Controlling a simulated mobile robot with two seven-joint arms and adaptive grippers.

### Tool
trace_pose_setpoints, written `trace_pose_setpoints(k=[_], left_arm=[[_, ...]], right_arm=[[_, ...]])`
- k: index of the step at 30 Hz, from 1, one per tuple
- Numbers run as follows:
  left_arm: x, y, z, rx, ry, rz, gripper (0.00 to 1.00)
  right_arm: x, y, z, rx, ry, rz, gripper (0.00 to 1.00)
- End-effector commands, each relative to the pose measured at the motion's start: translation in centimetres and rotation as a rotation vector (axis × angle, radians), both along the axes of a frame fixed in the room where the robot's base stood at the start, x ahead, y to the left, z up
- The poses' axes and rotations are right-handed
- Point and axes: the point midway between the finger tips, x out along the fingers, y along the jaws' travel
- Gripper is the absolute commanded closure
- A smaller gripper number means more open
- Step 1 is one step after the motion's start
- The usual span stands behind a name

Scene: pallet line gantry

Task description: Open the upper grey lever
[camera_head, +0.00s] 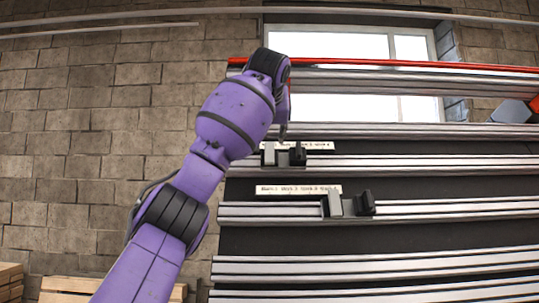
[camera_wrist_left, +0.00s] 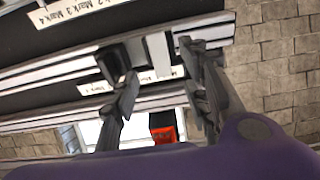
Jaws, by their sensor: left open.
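The upper grey lever (camera_head: 268,155) is a small grey block on the upper rail, with a black block (camera_head: 299,155) just to its right. In the left wrist view the grey lever (camera_wrist_left: 158,52) shows between the finger tips, with the black block (camera_wrist_left: 116,64) beside it. My left gripper (camera_head: 283,133) points down just above the upper rail, largely hidden behind its own wrist. Its fingers (camera_wrist_left: 158,66) are spread and hold nothing. Contact with the lever cannot be told.
A second grey lever (camera_head: 334,204) with a black block (camera_head: 364,203) sits on a lower rail. Printed label strips (camera_head: 298,189) lie above the levers. A red bar (camera_head: 400,65) crosses the top before a window. Wooden pallets (camera_head: 70,287) stand lower left.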

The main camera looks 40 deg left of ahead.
Motion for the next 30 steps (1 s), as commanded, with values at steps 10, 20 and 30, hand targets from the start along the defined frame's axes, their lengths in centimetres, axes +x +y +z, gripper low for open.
trace_pose_setpoints(k=[10,20,30], left_arm=[[1.9,1.6,-1.1,-0.001,0.003,0.003,0.58],[5.0,4.3,-2.8,-0.001,0.002,0.001,0.58],[5.5,4.6,-3.0,0.000,0.000,0.000,0.58]], right_arm=[[-0.3,-0.3,-0.2,-0.005,0.006,-0.002,0.60],[-0.5,-0.7,-0.3,-0.010,0.010,-0.003,0.60],[-0.2,-0.1,-0.1,-0.002,0.005,0.004,0.60]])
